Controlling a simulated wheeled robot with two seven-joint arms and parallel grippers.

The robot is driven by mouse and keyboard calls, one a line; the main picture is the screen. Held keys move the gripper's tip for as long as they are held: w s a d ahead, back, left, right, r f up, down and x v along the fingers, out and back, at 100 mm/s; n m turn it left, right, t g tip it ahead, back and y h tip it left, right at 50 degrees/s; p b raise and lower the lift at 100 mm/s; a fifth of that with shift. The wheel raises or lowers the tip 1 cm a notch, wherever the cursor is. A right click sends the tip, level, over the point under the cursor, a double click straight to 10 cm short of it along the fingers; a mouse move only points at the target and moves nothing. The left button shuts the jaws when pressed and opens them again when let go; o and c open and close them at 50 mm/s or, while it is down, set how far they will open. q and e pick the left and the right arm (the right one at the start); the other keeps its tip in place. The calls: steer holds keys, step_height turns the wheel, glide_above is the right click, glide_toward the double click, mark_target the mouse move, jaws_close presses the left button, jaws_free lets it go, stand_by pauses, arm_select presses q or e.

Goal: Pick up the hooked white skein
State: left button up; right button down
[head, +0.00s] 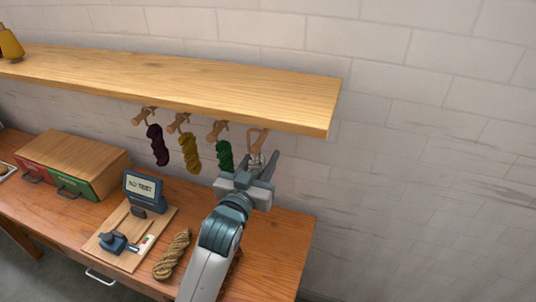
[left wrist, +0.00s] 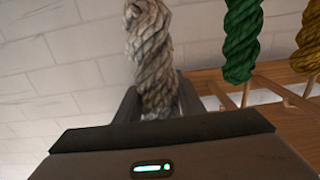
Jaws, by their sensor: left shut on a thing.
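The white skein (left wrist: 150,45) is a greyish-white twisted hank. In the head view it (head: 255,160) hangs below the rightmost wooden peg (head: 258,137) under the shelf, mostly hidden behind my gripper. My left gripper (head: 262,170) is at the skein, shut on its lower part. In the left wrist view the skein stands between the two dark fingers (left wrist: 158,100). Whether its loop still rests on the peg is too small to tell. My right gripper is not in view.
Green (head: 224,156), mustard (head: 190,152) and purple (head: 158,145) skeins hang on pegs to the left. The wooden shelf (head: 180,80) is above. Below, the table (head: 275,250) carries a brown skein (head: 172,254), a small display (head: 143,187) and a drawer box (head: 75,160).

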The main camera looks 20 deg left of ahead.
arm_select(q)
steer(key=s+p, duration=0.1)
steer(key=s, duration=1.2)
steer(key=shift+a+p, duration=0.25)
steer(key=shift+p, duration=0.05)
steer(key=shift+p, duration=0.3)
steer(key=shift+a, duration=0.2)
steer(key=shift+a+p, duration=0.6)
steer(key=shift+a, duration=1)
